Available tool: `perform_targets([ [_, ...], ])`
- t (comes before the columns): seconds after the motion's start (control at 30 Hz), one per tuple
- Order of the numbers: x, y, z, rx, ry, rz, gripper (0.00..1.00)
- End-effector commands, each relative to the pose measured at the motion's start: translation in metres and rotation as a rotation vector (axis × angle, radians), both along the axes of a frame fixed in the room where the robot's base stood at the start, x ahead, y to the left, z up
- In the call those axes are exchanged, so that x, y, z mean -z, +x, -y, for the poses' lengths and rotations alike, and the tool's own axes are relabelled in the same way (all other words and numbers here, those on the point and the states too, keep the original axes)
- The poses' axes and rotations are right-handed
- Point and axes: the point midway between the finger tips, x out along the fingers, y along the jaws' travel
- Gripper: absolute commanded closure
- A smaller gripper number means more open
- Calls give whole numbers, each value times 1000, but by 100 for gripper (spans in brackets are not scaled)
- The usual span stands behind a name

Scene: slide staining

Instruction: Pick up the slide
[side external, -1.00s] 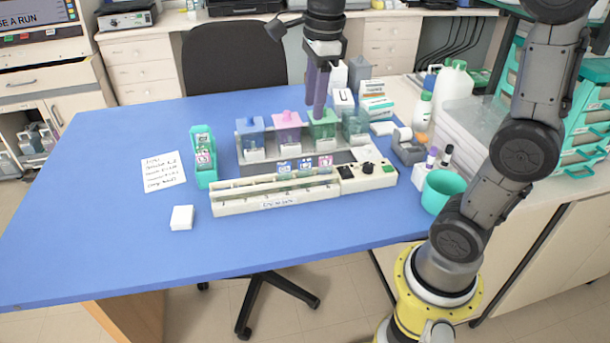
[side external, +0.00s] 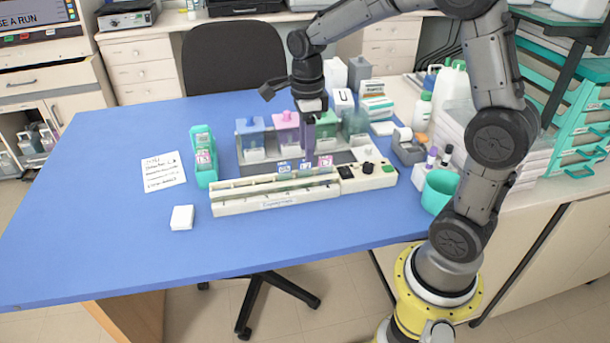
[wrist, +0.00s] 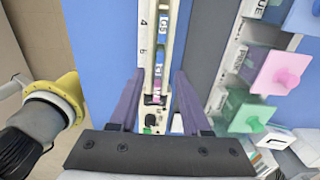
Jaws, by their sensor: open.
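Three slides stand in the long cream rack (side external: 240,205): two with blue labels (side external: 284,168) (side external: 305,164) and one with a pink label (side external: 325,160). My gripper (side external: 308,152) points down just above and behind these slides in the side view. In the wrist view my gripper (wrist: 158,74) is open and empty, its purple fingers on either side of the rack. Between and ahead of the fingers show a pink-labelled slide (wrist: 156,86) and blue-labelled slides (wrist: 158,70) (wrist: 161,28). The slides' lower parts are hidden in the rack.
Behind the rack stands a row of staining jars with blue (side external: 249,125), pink (side external: 285,118) and green lids, close to my fingers. A teal slide box (side external: 205,176) stands left. A teal cup (side external: 439,190) stands right. The blue table's front left is mostly clear.

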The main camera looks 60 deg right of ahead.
Motion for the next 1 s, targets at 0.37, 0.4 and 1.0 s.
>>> perform_targets([
  [0.37, 47, 1, -4, 0, 1, -4, 52],
  [0.4, 49, 1, -4, 0, 1, -4, 52],
  [1.0, 49, 2, -4, 0, 0, -1, 100],
])
